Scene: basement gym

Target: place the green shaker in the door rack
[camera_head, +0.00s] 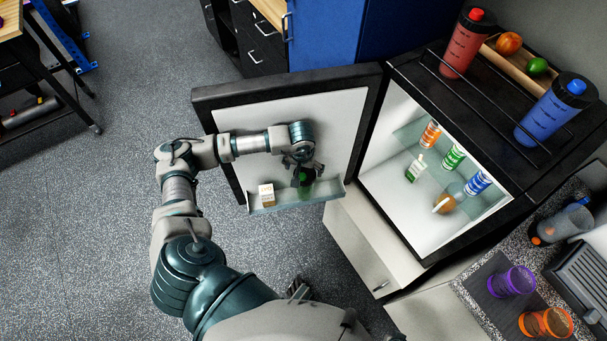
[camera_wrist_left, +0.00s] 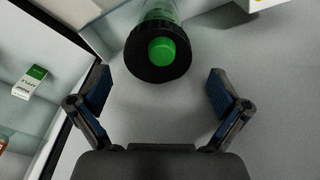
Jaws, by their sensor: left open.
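The green shaker (camera_head: 306,188), with a black lid and green cap, appears to stand in the door rack (camera_head: 325,192) on the inside of the open fridge door. Its lid and cap (camera_wrist_left: 160,52) fill the top middle of the left wrist view. My left gripper (camera_head: 304,168) is over the shaker and partly hides it. In the wrist view its two blue-padded fingers (camera_wrist_left: 160,95) are spread wide, apart from the lid. A small dark part that may be my right gripper (camera_head: 298,288) shows low in the head view; its fingers are unclear.
A small carton (camera_head: 267,194) stands in the rack left of the shaker. The open fridge (camera_head: 385,150) holds several bottles and a green-white carton (camera_head: 415,168). Red (camera_head: 466,45) and blue (camera_head: 553,108) shakers stand on top.

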